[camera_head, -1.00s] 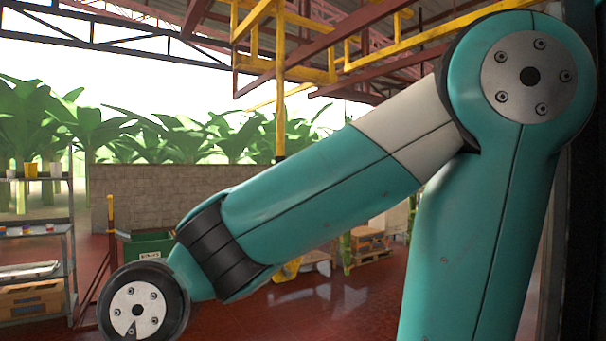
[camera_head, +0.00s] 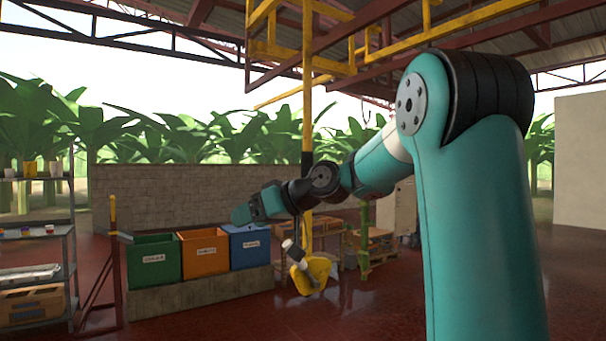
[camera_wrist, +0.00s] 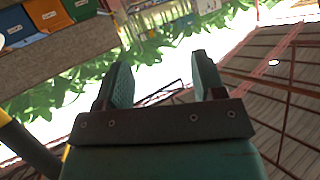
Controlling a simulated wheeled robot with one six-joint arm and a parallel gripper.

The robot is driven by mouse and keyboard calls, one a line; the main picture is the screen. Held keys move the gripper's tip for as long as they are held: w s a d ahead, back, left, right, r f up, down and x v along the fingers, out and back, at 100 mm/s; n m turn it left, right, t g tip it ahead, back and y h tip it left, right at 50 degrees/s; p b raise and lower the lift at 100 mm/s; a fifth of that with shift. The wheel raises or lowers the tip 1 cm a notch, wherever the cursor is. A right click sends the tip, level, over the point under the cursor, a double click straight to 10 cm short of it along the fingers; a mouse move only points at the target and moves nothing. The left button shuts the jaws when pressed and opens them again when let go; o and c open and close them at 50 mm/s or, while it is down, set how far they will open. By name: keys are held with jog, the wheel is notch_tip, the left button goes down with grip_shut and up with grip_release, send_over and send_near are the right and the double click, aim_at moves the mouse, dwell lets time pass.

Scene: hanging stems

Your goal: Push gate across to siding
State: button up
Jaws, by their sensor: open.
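Overhead, yellow rail framing (camera_head: 283,52) and dark red beams (camera_head: 345,38) cross above the floor in the head view. I cannot tell which piece is the gate or which is the siding. A yellow post (camera_head: 307,120) drops from the framing, passing behind my arm. My gripper (camera_head: 243,214) is stretched left, appearing in front of the blue bin and well below the rails. In the wrist view my gripper (camera_wrist: 160,72) has its two teal-padded fingers apart, with nothing between them but background.
Green (camera_head: 153,262), orange (camera_head: 204,253) and blue (camera_head: 249,247) bins stand on a low block. A yellow fitting (camera_head: 312,272) hangs below my forearm. Shelves (camera_head: 35,235) are at left, pallets (camera_head: 372,250) behind. The red floor (camera_head: 240,318) in front is open.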

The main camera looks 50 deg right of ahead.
jog(key=s+d+r+m+t+h, duration=0.1)
jog(key=d+r+t+h, duration=0.15)
jog(key=d, duration=0.55)
jog(key=s+d+r+m+t+h, duration=0.1)
jog(key=d+r, duration=0.2)
jog(key=d, duration=0.5)
jog(key=t+h, duration=0.2)
send_near(303, 170)
jog(key=w+p, duration=0.2)
jog(key=w, duration=0.1)
jog(key=w+d+p, duration=0.1)
jog(key=w+p, duration=0.2)
jog(key=w, duration=0.1)
jog(key=w+d+p, duration=0.1)
jog(key=w+p, duration=0.2)
jog(key=shift+w+d, duration=0.15)
jog(key=shift+w, duration=0.15)
jog(key=shift+w+p, duration=0.3)
jog(key=shift+w, duration=0.25)
jog(key=shift+f, duration=0.1)
